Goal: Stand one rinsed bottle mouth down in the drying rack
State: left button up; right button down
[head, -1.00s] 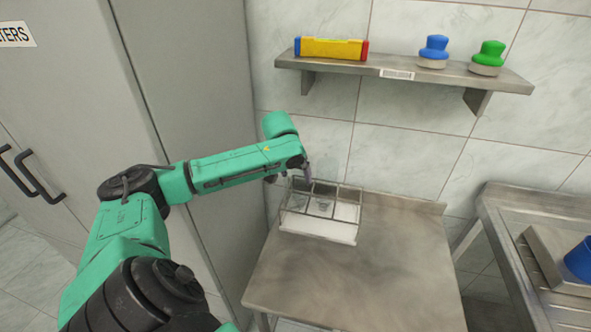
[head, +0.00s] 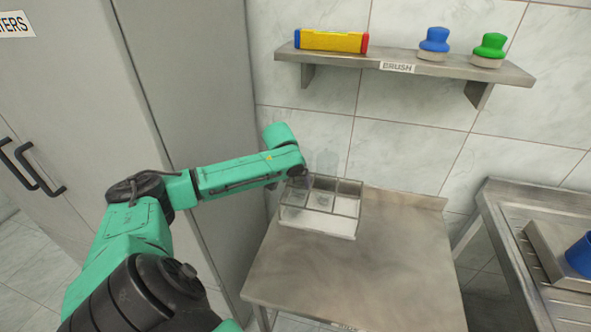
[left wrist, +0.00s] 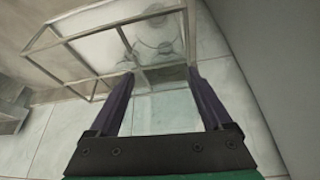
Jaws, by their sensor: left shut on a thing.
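The drying rack (head: 318,225), a wire frame with compartments over a white base, stands at the back left of the steel table. It also shows in the left wrist view (left wrist: 92,75). Clear bottles (head: 326,162) show faintly in and above the rack; their outlines are hard to separate. My left gripper (left wrist: 157,80) has dark purple fingers, shut on a clear bottle (left wrist: 160,115) that shows faintly between them. The gripper is at the rack's back left; in the head view my wrist mostly hides it. How far the held bottle is seated cannot be told. My right gripper is out of view.
The steel table (head: 350,275) is clear in front and right of the rack. A grey cabinet (head: 200,90) stands close at the left. A wall shelf (head: 400,66) above holds a yellow object (head: 332,40) and two brushes. A steel sink unit (head: 510,235) is at right.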

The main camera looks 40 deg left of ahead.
pick_arm(q)
jog(key=o, duration=1.1)
jog(key=shift+s+r, duration=0.2)
jog(key=shift+r, duration=0.3)
jog(key=b+v, duration=0.2)
jog(key=v, duration=1.1)
jog(key=shift+s+d+r+b, duration=0.15)
jog(key=shift+r+b, duration=0.1)
jog(key=shift+b, duration=0.15)
